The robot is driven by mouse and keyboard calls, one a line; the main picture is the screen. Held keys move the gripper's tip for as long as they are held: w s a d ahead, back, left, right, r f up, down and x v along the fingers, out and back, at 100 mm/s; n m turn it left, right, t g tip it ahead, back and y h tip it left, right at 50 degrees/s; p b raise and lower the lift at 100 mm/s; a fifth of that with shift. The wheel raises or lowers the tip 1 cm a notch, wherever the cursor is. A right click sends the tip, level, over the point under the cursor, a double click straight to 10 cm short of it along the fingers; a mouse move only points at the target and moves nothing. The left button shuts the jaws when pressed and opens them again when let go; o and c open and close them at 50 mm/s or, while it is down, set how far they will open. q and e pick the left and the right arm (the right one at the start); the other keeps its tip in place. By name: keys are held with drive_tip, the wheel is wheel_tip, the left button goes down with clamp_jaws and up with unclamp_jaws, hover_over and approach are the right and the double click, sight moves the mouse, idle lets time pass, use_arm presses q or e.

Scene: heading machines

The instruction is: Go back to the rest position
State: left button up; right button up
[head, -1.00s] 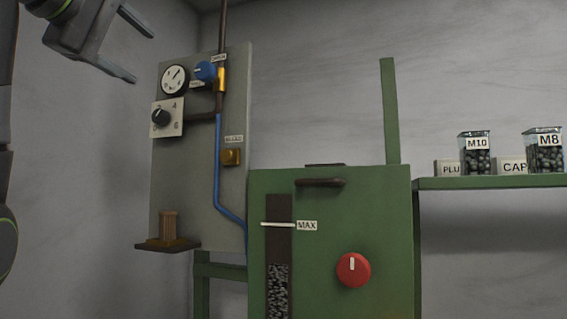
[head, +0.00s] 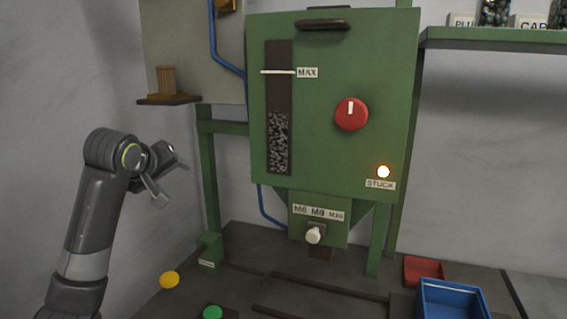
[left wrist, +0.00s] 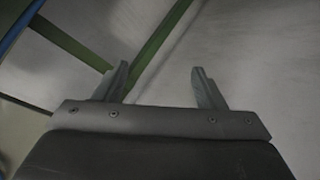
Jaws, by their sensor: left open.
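My left gripper (head: 168,178) is at the left of the head view, in front of the grey wall and left of the green machine's frame. Its two fingers are apart with nothing between them. In the left wrist view the open fingers (left wrist: 162,85) show against the grey wall, with a green strut behind. My right gripper is in neither view.
The green machine (head: 230,120) has a red knob (head: 351,114), a lit lamp (head: 383,172) marked STUCK and a white knob (head: 313,236). Below are a yellow button (head: 169,280), a green button (head: 212,312), a red tray (head: 411,284) and a blue bin (head: 430,308). A small ledge (head: 168,99) juts out above my gripper.

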use_arm(q)
drive_tip(key=s+a+f+m+g, duration=0.1)
drive_tip(key=s+f, duration=0.4)
drive_tip(key=f, duration=0.5)
drive_tip(key=s+a+f+m+g+y, duration=0.1)
drive_tip(key=s+f, duration=0.4)
drive_tip(key=f, duration=0.5)
drive_tip(key=s+a+f+m+g, duration=0.15)
drive_tip(key=s+f, duration=0.35)
drive_tip(key=f, duration=0.6)
drive_tip(key=s+a+f+m+g+y, duration=0.1)
drive_tip(key=s+f, duration=0.3)
drive_tip(key=s, duration=0.6)
drive_tip(key=s+f+m+g, duration=0.15)
drive_tip(key=s+f, duration=0.25)
drive_tip(key=s, duration=0.7)
drive_tip(key=s+a+f+g+y, duration=0.15)
drive_tip(key=s+f, duration=0.25)
drive_tip(key=s, duration=0.6)
wheel_tip(320, 180, down, 24)
drive_tip(key=g+h, duration=0.1)
drive_tip(key=g, duration=0.1)
drive_tip(key=s+f, duration=1.5)
drive_tip(key=f, duration=0.1)
drive_tip(key=shift+s+d+f+g+h, duration=0.15)
drive_tip(key=shift+s+d+g+h, duration=0.05)
drive_tip(key=shift+d+g+h, duration=0.15)
